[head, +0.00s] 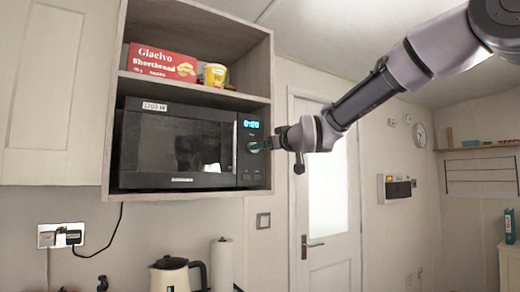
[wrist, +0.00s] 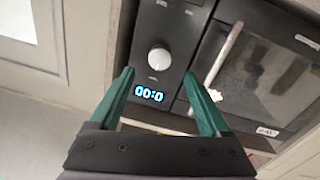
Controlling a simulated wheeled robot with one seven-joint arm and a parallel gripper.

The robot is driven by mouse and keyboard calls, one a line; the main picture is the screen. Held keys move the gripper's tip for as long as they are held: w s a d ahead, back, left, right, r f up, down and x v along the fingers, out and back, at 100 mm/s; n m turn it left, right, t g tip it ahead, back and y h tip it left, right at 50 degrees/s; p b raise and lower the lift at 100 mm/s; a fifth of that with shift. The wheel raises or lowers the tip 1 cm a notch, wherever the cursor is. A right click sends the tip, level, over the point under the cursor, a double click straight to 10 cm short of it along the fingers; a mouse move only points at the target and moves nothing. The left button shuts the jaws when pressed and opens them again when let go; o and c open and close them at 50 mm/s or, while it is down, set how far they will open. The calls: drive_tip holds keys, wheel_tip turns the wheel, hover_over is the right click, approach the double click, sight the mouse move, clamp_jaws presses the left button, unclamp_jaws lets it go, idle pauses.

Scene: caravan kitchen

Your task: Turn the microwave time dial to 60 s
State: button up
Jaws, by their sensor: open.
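The black microwave (head: 180,140) sits in an open wall cabinet, its door shut and its control panel on the right in the head view. In the wrist view, the round white time dial (wrist: 159,58) stands on the panel beside the lit blue display (wrist: 149,94), which shows zeros. The display also appears in the head view (head: 251,124). My gripper (wrist: 159,73) is open, its green fingers on either side of the dial in the wrist picture. In the head view, my gripper (head: 262,146) is close in front of the panel. I cannot tell whether it touches the dial.
The white door handle bar (wrist: 222,55) is close to the right finger in the wrist view. A shelf above holds a red shortbread box (head: 163,62) and a yellow tub (head: 215,75). A kettle (head: 176,274) and paper roll (head: 222,264) stand below. The cabinet side borders the panel.

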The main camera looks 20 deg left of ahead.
drive_tip(key=x, duration=0.6)
drive_tip(key=shift+w, duration=0.2)
drive_tip(key=shift+a+f, duration=0.1)
drive_tip(key=shift+a, duration=0.05)
clamp_jaws()
drive_tip(key=shift+m, duration=0.3)
drive_tip(key=m, duration=1)
drive_tip(key=shift+m+g, duration=0.4)
